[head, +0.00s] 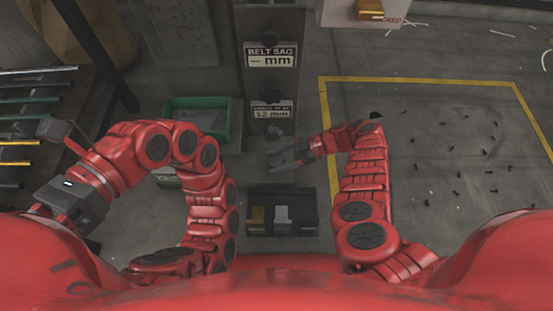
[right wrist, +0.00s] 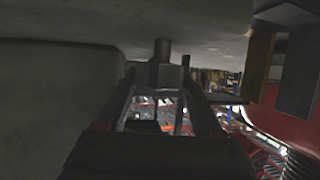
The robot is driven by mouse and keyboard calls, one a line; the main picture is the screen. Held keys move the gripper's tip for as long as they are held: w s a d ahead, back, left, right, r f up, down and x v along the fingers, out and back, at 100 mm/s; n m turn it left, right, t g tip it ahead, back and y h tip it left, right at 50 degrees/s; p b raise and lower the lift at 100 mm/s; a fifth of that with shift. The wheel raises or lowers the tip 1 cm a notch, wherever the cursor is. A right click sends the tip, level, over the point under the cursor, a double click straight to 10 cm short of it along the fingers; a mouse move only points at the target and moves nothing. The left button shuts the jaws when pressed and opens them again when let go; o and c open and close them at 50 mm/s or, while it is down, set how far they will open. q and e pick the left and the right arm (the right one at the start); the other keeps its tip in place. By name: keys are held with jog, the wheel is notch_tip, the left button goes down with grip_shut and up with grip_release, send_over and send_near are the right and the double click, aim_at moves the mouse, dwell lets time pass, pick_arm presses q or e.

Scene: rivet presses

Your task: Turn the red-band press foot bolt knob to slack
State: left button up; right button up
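A grey press column (head: 270,20) stands in the middle of the head view, with several dark knobs down its face. The lowest knob (head: 273,132) is below the second display. No red band shows on the column. My right gripper (head: 276,158) is just below and beside this knob, its fingers apart. In the right wrist view, a dark block with a short stem (right wrist: 163,50) shows between or beyond the fingers; I cannot tell whether they touch it. My left gripper (head: 62,200) is at the far left, away from the column; its finger opening is unclear.
The column carries a "BELT SAG" display (head: 270,55) and a lower mm display (head: 272,112). A green bin (head: 197,108) stands to its left, and a black tray (head: 312,228) below. A rack (head: 35,100) is at far left.

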jog(key=o, duration=0.3)
jog(key=v, duration=1.2)
jog(key=shift+w, duration=0.1)
